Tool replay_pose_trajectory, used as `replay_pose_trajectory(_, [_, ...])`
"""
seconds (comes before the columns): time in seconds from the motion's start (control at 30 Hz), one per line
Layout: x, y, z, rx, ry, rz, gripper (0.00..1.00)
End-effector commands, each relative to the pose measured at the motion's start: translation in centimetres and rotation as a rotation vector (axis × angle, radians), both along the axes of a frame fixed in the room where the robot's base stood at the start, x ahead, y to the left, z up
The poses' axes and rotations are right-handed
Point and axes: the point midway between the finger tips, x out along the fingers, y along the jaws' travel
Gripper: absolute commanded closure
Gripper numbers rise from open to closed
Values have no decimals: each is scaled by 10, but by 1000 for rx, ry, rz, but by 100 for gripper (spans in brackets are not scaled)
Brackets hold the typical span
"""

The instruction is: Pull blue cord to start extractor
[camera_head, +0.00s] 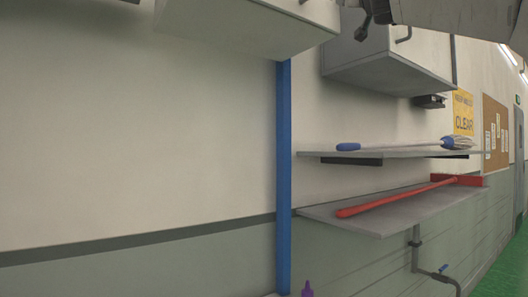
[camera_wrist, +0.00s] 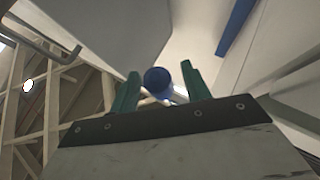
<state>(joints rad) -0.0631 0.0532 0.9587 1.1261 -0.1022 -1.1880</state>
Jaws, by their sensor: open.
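In the wrist view my gripper (camera_wrist: 160,70) has its two green fingers apart. In the head view I cannot make out the cord, and the extractor is not clearly identifiable.
A blue vertical strip (camera_head: 284,180) runs down the wall. Cabinets (camera_head: 250,28) (camera_head: 385,62) hang above. Two shelves hold a blue-handled mop (camera_head: 400,146) and a red long-handled tool (camera_head: 395,198). A purple bottle top (camera_head: 307,289) shows at the bottom. The left wall is bare.

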Motion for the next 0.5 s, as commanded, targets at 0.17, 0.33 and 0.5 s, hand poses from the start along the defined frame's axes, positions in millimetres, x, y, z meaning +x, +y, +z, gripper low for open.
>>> replay_pose_trajectory(0.17, [0, 0, 0, 0, 0, 0, 83])
replay_pose_trajectory(0.33, [0, 0, 0, 0, 0, 0, 88])
replay_pose_trajectory(0.5, [0, 0, 0, 0, 0, 0, 88])
